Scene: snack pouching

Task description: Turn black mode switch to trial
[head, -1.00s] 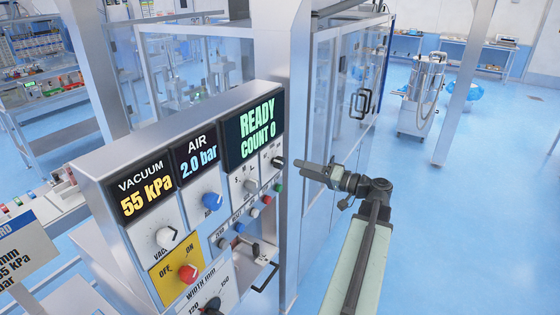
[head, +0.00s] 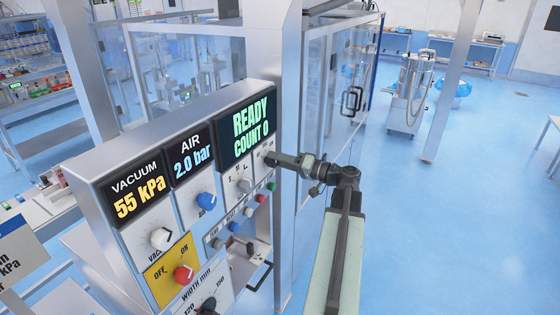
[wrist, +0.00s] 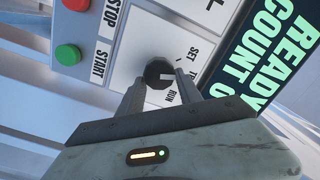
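The black mode switch (wrist: 158,72) is a round knob on a white panel plate in the wrist view. The labels SET, one starting with T, and RUN stand beside it. A pale mark on the knob points toward the labels; I cannot tell exactly which one. My gripper (wrist: 160,80) is open, with one fingertip on each side of the knob. The right fingertip looks very close to it or touching, and a small gap shows at the left one. In the head view my gripper (head: 272,158) is at the panel's right side and hides the switch.
The control panel shows READY COUNT 0 (head: 250,123). A green START button (wrist: 67,54) and a red STOP button (wrist: 76,4) are close to the switch. Blue (head: 206,201), white (head: 161,238) and red (head: 183,273) knobs are farther left. Open floor lies to the right.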

